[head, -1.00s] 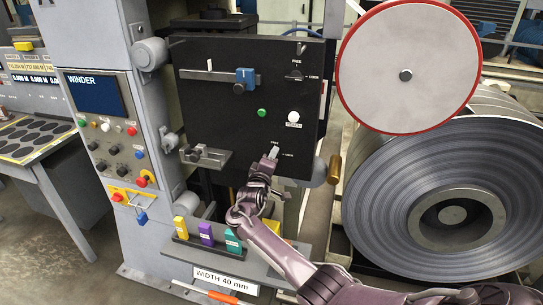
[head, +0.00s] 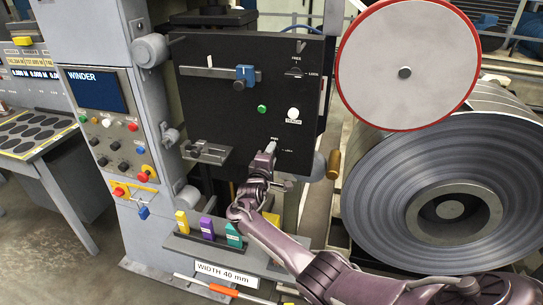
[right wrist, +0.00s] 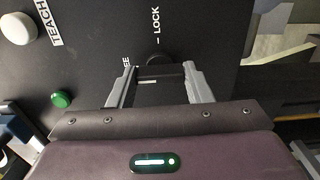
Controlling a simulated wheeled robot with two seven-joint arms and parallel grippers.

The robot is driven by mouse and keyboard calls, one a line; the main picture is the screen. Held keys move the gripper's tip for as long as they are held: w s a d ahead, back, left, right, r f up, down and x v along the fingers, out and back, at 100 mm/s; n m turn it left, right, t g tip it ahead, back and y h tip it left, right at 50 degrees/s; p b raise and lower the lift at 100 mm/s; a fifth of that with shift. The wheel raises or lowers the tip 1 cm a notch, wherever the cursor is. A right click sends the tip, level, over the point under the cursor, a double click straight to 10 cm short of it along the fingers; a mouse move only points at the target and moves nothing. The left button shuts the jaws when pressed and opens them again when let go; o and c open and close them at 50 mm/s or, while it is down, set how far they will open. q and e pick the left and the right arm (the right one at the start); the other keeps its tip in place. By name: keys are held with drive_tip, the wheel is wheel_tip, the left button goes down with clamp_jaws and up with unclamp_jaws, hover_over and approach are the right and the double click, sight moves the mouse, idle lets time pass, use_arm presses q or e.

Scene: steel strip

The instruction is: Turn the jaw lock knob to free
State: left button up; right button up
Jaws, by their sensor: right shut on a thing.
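The black panel (head: 225,125) of the winder carries a lower knob with FREE and LOCK marks near its bottom edge. My right gripper (head: 270,148) is at this knob and covers most of it in the head view. In the right wrist view the two grey fingers of my right gripper (right wrist: 157,84) stand on either side of the dark knob (right wrist: 158,60), whose edge shows between them. The LOCK label reads clear there, and the FREE label is partly hidden by a finger. The knob's exact setting is hard to tell. My left gripper is not in view.
A second FREE and LOCK knob (head: 301,47) sits higher on the panel. A green button (head: 262,109) and a white TEACH button (head: 293,114) lie above my gripper. The large steel coil (head: 450,200) and red-rimmed disc (head: 403,68) stand right. Coloured blocks (head: 207,227) stand below.

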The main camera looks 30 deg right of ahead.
drive_tip(key=o, duration=1)
drive_tip(key=shift+a, duration=0.1)
drive_tip(key=b+v, duration=0.1)
drive_tip(key=v, duration=0.6)
drive_tip(key=shift+s+a, duration=0.25)
